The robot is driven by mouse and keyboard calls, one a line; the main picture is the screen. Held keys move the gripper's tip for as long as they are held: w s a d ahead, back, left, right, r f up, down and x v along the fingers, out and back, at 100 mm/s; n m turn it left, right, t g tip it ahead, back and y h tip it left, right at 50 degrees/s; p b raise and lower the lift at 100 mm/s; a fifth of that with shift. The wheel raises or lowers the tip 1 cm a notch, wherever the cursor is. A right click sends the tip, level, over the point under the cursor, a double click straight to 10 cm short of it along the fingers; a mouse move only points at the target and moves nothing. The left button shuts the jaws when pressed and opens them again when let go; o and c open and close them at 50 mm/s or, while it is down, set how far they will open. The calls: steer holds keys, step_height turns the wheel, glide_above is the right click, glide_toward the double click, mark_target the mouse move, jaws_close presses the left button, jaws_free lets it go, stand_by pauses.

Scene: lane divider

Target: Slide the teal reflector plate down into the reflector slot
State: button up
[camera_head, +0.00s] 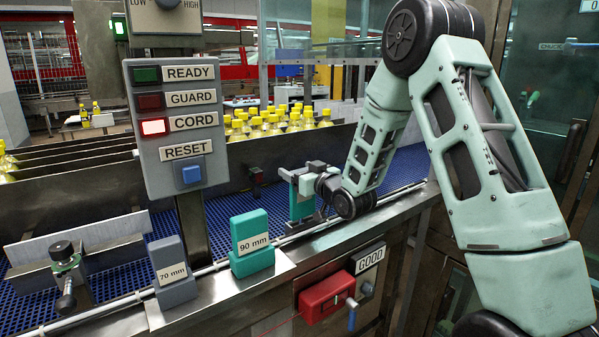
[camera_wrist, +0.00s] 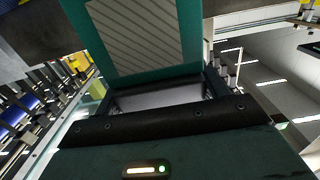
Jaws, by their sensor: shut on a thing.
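My gripper (camera_head: 303,181) is at the near side of the blue conveyor, right of the teal 90 mm block, and is shut on the teal reflector plate (camera_head: 301,206). The plate hangs below the gripper, roughly upright, close to the conveyor's rail. In the wrist view the plate (camera_wrist: 196,38) fills the top middle, a teal border around a grey striped face, beyond the dark gripper body. I cannot make out the reflector slot in either view. I cannot tell whether the plate's lower edge touches anything.
The teal 90 mm block (camera_head: 251,243) and grey 70 mm block (camera_head: 172,272) stand on the front ledge. A red box (camera_head: 326,298) is on the front face. Yellow-capped bottles (camera_head: 272,125) stand behind the conveyor.

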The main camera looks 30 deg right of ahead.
steer(key=shift+f+b, duration=2.4)
steer(key=shift+b, duration=0.3)
steer(key=shift+r, duration=0.2)
steer(key=shift+r+p, duration=1.1)
steer(key=shift+r, duration=0.9)
steer(key=shift+b, duration=0.85)
stand_by(1.0)
